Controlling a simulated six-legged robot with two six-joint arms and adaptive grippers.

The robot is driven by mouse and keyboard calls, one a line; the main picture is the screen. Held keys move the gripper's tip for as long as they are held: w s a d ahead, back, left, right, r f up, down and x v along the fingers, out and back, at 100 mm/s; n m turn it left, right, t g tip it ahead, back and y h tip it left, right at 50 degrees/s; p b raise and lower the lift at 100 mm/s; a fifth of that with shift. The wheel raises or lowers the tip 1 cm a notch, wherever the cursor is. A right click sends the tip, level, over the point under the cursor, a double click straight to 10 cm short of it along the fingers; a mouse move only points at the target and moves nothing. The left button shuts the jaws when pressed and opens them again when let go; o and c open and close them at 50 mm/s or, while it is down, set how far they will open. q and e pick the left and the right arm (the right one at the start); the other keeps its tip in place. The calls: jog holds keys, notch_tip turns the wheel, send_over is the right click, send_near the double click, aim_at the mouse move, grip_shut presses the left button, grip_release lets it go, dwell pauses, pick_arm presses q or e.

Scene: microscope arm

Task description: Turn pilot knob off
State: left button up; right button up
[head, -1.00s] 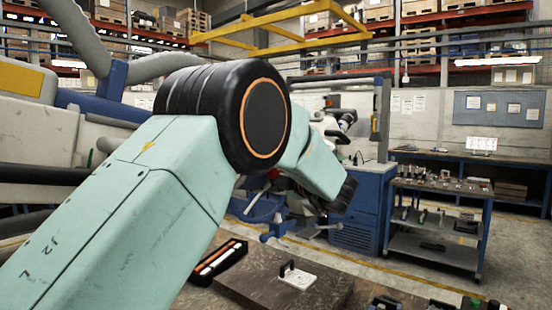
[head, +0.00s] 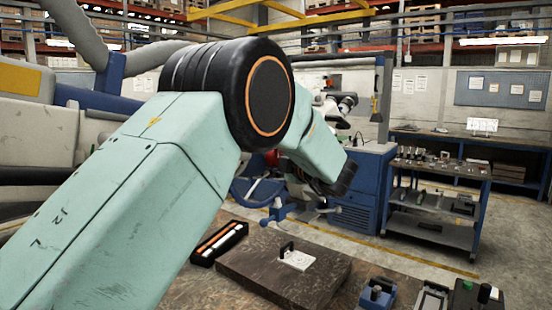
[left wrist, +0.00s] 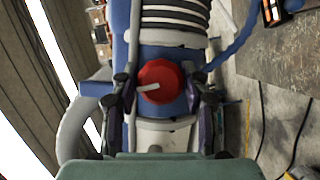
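A round red knob (left wrist: 162,82) with a white pointer shows in the middle of the left wrist view, on a blue and white body. Its pointer lies toward the left of that picture, tilted slightly down. My left gripper (left wrist: 163,92) is open, with one dark finger on each side of the knob and visible gaps to it. I cannot tell how far the fingertips stand from it in depth. In the head view a bit of red (head: 271,158) shows behind my left arm; the arm hides most of that area and the fingers are not clear there. My right gripper is not in view.
A brown board (head: 285,270) bears a white plate with a black handle. A black tray (head: 219,243) with orange-ended bars lies beside it. A tool cart (head: 436,210) stands at the right.

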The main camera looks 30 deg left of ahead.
pick_arm(q)
jog(key=o, duration=0.4)
jog(key=shift+a, duration=0.1)
jog(key=v, duration=0.7)
jog(key=shift+d, duration=0.3)
jog(key=shift+a, duration=0.1)
jog(key=shift+s, duration=0.1)
